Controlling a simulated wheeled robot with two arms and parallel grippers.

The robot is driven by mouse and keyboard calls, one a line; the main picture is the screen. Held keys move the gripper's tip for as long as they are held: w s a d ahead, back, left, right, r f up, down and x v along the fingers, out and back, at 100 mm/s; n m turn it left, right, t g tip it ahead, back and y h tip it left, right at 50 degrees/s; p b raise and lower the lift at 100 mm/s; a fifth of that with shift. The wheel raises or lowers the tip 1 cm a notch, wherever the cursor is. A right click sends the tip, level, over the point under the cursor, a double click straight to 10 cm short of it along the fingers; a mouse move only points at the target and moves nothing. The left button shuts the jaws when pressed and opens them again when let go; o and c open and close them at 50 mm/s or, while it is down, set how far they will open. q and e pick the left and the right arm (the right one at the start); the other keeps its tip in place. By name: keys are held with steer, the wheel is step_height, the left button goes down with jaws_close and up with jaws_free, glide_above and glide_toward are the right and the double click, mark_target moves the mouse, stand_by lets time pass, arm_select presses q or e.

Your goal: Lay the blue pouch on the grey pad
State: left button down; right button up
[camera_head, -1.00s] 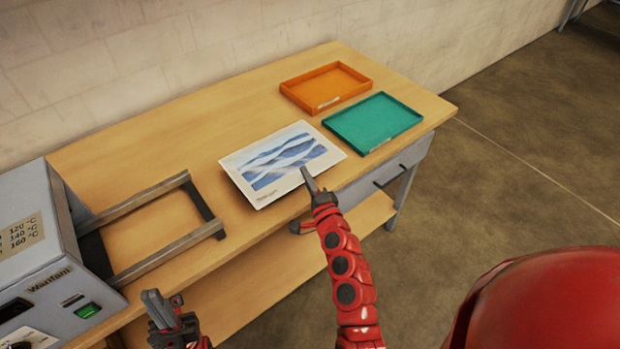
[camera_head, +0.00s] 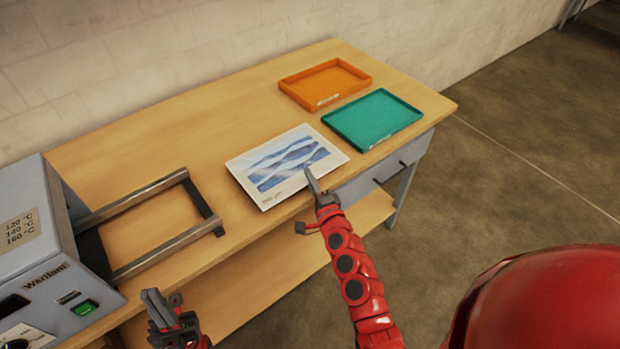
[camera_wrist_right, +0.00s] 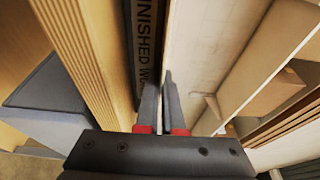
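The blue pouch (camera_head: 290,164), a white-bordered sheet with a blue wave picture, is near the bench's front edge in the head view. My right gripper (camera_head: 312,181) is at its front right edge. In the right wrist view the fingers (camera_wrist_right: 160,95) are close together, with the pale sheet (camera_wrist_right: 205,50) running out from them. The dark grey pad (camera_wrist_right: 146,40), with partly readable lettering, shows beside and apparently below the sheet; the sheet hides it in the head view. I cannot tell whether they touch. My left gripper (camera_head: 163,305) is open and empty in front of the bench.
The grey laminator (camera_head: 35,245) with a dark-railed frame (camera_head: 150,195) stands on the left of the bench. An orange tray (camera_head: 325,84) and a green tray (camera_head: 372,118) are at the right. The back left bench top is clear.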

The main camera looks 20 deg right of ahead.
steer(key=o, duration=0.4)
